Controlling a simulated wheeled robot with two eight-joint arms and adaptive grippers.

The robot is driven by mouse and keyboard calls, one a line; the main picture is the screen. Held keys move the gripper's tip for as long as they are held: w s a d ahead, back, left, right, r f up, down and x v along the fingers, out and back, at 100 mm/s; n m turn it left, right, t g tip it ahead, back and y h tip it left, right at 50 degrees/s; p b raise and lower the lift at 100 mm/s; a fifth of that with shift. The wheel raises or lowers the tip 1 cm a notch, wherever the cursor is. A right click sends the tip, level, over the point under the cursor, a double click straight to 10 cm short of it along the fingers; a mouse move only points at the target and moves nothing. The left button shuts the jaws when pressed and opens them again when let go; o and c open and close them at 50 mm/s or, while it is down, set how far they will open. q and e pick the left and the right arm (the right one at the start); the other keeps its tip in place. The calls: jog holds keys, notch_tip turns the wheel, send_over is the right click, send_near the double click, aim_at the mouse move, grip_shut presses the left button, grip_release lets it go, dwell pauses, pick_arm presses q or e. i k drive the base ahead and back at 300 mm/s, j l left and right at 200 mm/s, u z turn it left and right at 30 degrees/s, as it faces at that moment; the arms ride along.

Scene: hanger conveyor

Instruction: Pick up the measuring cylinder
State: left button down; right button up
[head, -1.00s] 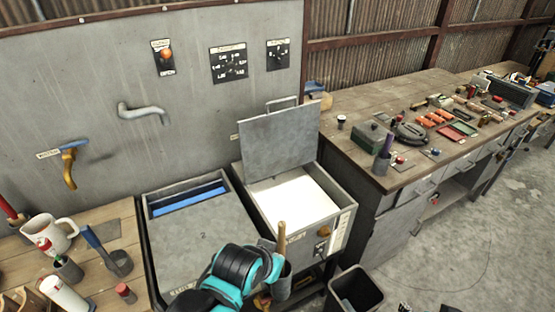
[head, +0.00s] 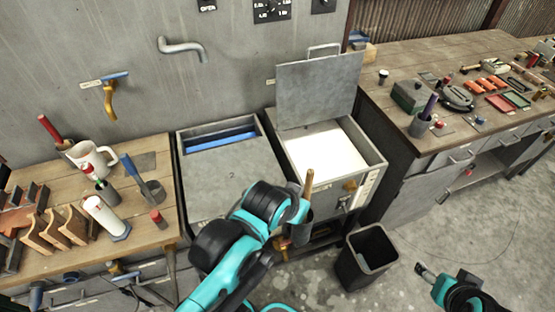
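A white cylinder (head: 104,217) with a grey foot stands on the left wooden bench and looks tilted in the picture. It may be the measuring cylinder; I see no scale marks on it. My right gripper (head: 427,273) is at the lower right over the floor, far from the cylinder.
A lidded tank (head: 232,180), an open tank (head: 375,155) and a black bin (head: 366,262) stand nearby.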

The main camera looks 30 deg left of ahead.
aim_at(89, 201)
jog(key=u, duration=2.85)
